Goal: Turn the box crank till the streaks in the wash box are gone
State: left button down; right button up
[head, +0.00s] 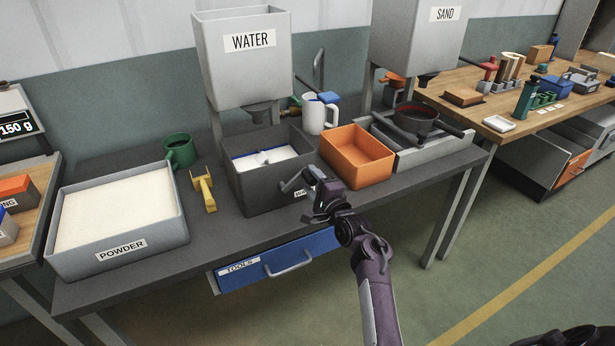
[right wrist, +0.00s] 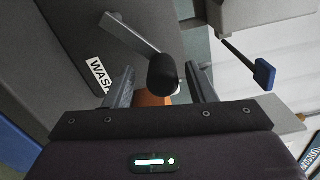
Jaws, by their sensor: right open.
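The dark grey wash box (head: 268,195) stands on the bench under the water hopper. A pale white fill (head: 280,156) shows inside it, with blue along its back edge and a small mark near the middle; streaks are too small to make out. The box crank (head: 292,183) sticks out at its right front side. In the right wrist view, the crank's grey arm (right wrist: 130,33) ends in a black knob (right wrist: 163,75). My right gripper (head: 322,195) is open at the crank, the knob showing between its fingers; contact cannot be told. My left gripper is not in view.
An orange bin (head: 357,167) stands close right of the wash box. A white mug (head: 315,117) and blue-handled lever (head: 329,97) are behind. A blue tools drawer (head: 245,272) is below.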

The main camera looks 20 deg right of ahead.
jog(key=shift+s, duration=1.9)
